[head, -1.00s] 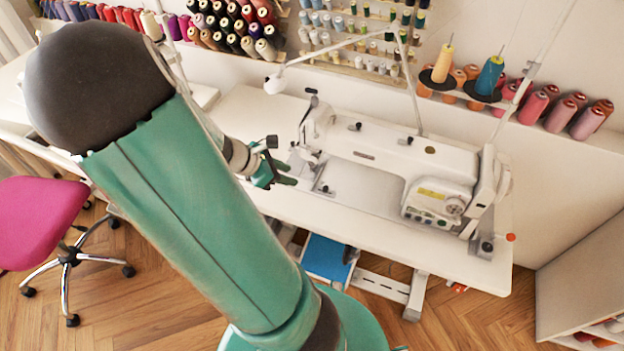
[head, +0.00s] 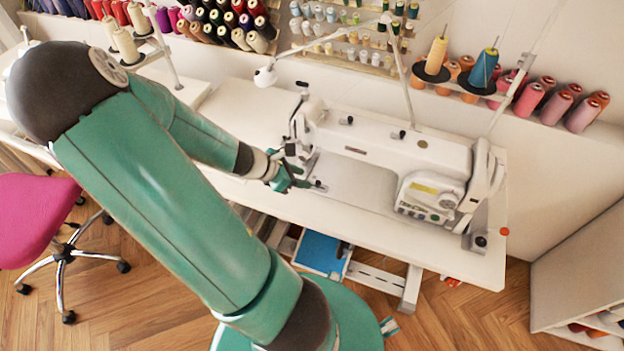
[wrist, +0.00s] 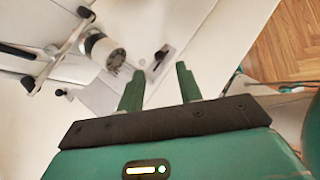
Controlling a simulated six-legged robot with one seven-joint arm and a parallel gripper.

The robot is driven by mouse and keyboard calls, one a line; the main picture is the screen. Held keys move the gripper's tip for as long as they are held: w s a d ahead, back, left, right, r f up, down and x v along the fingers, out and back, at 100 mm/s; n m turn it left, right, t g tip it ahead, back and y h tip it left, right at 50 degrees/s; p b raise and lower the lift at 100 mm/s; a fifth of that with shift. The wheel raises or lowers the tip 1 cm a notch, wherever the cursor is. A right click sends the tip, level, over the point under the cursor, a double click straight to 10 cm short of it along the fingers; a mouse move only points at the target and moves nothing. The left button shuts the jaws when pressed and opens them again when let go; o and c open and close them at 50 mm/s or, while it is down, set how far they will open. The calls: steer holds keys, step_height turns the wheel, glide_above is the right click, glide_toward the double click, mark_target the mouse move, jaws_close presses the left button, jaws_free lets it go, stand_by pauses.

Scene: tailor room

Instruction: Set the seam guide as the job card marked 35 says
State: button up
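The white sewing machine (head: 385,150) stands on the white table, its needle end at the left. A small dark piece on a pale metal plate (wrist: 160,60) lies beyond my fingertips in the wrist view; it may be the seam guide, but I cannot tell for sure. My gripper (head: 301,183) is beside the needle end in the head view. In the wrist view my gripper (wrist: 158,76) has its two green fingers apart with nothing between them. No job card marked 35 can be made out.
The sewing table (head: 455,257) has bare top at its front edge. Thread cones (head: 545,100) stand on a shelf behind. A pink chair (head: 35,215) is at the left.

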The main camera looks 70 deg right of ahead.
mark_target(318, 182)
steer(key=shift+x, duration=2.65)
